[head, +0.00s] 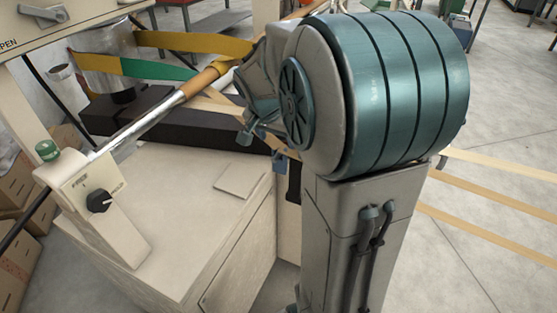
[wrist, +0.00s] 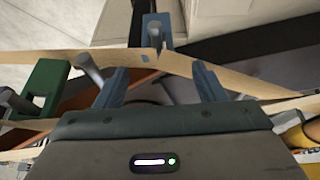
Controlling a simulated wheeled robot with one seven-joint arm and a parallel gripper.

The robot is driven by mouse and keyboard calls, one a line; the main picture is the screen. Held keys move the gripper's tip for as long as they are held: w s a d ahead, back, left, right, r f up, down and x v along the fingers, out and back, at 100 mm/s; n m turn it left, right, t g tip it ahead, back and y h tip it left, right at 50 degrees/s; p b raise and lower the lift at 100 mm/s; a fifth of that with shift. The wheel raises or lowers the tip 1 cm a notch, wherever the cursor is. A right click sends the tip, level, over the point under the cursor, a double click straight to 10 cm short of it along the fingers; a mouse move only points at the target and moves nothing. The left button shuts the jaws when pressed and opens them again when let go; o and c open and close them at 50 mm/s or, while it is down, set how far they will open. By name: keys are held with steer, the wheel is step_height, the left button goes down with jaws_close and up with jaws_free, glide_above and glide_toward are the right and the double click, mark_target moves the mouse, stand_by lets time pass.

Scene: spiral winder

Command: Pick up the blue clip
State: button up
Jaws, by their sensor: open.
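The blue clip (wrist: 153,22) is near the top middle of the wrist view, just beyond my fingertips. A tan strip crosses in front of its lower part, and a grey metal peg stands by it. In the head view a small blue piece that looks like the clip (head: 279,161) shows beside my arm, below the tan strip. My gripper (wrist: 160,76) is open, with its two blue-grey fingers apart and no clip between them. In the head view my arm hides most of the gripper.
A green clip (wrist: 45,88) is left of my gripper in the wrist view. Tan strips (wrist: 250,80) run close across my fingers. A winder cabinet (head: 150,215), a metal rod (head: 150,120) and a dark block (head: 170,120) stand left of my arm.

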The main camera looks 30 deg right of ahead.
mark_target(279, 148)
steer(key=shift+s+p+x, duration=0.1)
steer(key=shift+p+x, duration=0.1)
steer(key=shift+x, duration=1.2)
steer(key=shift+s+p+x, duration=0.15)
steer(key=shift+p+x, duration=0.05)
steer(key=shift+x, duration=1.25)
steer(key=shift+a+f, duration=0.1)
steer(key=shift+a, duration=0.05)
steer(key=c, duration=1.1)
steer(key=shift+c, duration=0.2)
steer(key=shift+b, duration=0.3)
steer(key=s+a+b, duration=0.4)
steer(key=s+a, duration=0.7)
steer(key=a, duration=0.3)
steer(key=shift+a+r, duration=0.2)
steer(key=shift+r, duration=0.15)
